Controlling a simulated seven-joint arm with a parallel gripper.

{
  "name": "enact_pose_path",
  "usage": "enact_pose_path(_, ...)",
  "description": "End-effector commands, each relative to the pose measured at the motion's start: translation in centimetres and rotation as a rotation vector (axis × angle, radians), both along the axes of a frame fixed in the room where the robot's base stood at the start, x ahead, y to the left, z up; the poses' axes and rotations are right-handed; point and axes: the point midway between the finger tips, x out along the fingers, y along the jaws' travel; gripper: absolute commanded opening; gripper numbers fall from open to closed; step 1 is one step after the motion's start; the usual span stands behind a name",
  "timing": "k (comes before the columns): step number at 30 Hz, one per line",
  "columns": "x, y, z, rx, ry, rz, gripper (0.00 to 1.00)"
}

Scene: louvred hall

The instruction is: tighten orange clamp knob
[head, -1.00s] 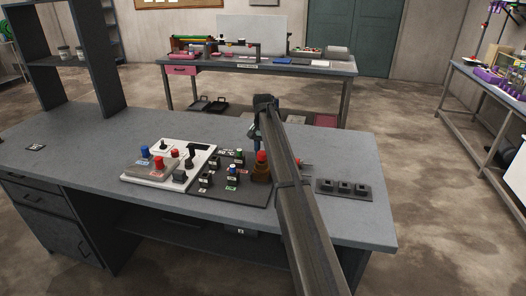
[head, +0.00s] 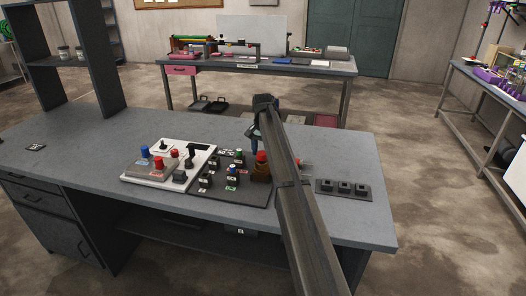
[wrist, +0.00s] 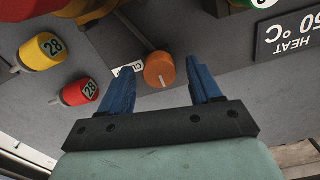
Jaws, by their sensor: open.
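The orange clamp knob (wrist: 160,70) shows in the wrist view as a round cap with a pale line on its face. A thin brown rod reaches it from the upper left, beside a white label (wrist: 128,69) that is partly covered. My gripper (wrist: 157,78) is open, with one blue finger on each side of the knob in the picture. I see gaps between knob and fingers; I cannot tell how far the fingertips are from it in depth. In the head view my gripper (head: 254,141) hangs over the bench, and I cannot make out the orange knob there.
Near the knob are a yellow cap (wrist: 42,51), a red cap (wrist: 80,91) and a HEAT sign (wrist: 287,35). In the head view a red-topped button (head: 262,157) stands close to my arm. A white control panel (head: 134,180) lies left, a three-switch strip (head: 343,188) right.

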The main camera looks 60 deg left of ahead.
Motion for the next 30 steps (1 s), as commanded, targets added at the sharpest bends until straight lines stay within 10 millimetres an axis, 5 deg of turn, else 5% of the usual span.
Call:
enact_pose_path(8, 0.0, 0.1, 1.8, 0.001, 0.0, 0.0, 0.63)
enact_pose_path(21, 0.0, 0.1, 10.1, 0.001, 0.0, 0.0, 0.63)
enact_pose_path(30, 0.0, 0.0, 13.4, 0.0, 0.0, 0.0, 0.63)
